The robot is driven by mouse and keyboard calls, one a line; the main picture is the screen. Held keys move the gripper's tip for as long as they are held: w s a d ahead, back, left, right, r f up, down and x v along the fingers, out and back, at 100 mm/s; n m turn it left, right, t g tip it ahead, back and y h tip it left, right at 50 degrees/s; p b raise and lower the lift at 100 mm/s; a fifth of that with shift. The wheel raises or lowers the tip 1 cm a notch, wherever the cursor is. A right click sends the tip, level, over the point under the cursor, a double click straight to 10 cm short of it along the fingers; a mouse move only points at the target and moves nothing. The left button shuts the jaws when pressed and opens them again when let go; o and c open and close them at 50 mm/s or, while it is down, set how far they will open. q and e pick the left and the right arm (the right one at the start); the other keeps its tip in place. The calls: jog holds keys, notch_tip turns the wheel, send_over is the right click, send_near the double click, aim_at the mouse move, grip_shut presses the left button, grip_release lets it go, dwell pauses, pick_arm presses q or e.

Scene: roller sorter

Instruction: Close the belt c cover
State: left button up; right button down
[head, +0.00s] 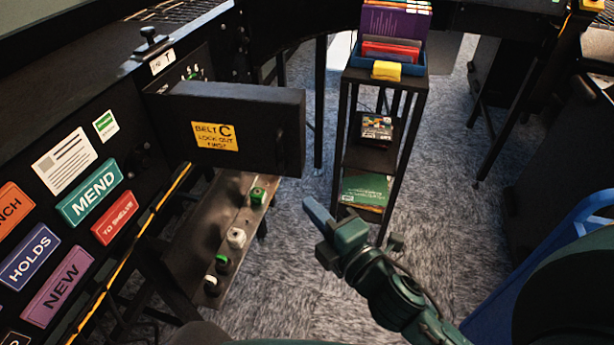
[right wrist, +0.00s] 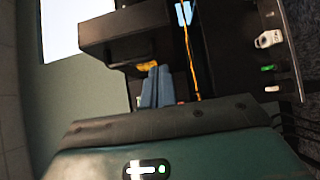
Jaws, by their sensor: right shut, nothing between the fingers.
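The belt C cover (head: 262,112) is a black box-like door with a yellow "BELT C" label. In the head view it stands open, sticking out to the right from the sorter's panel (head: 140,150). A dark handle shows near its free edge. The cover also appears as a dark slab in the right wrist view (right wrist: 112,42), beyond my fingers. My right gripper (head: 312,208) is shut and empty, just right of and below the cover's free edge in the head view. I see no clear contact with the cover. My left gripper is not in view.
A metal shelf with green and white knobs (head: 236,238) juts out below the cover. A black rack (head: 345,150) with a blue bin of folders (head: 412,68) stands behind my gripper. A blue object (head: 500,300) is at lower right. Carpet between is clear.

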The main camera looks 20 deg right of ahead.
aim_at(295, 169)
jog(key=w, duration=0.3)
jog(key=w+p, duration=0.1)
jog(key=w, duration=0.2)
jog(key=shift+w+d, duration=0.2)
jog(key=shift+w, duration=0.05)
jog(key=shift+w+d, duration=0.2)
jog(key=shift+w, duration=0.2)
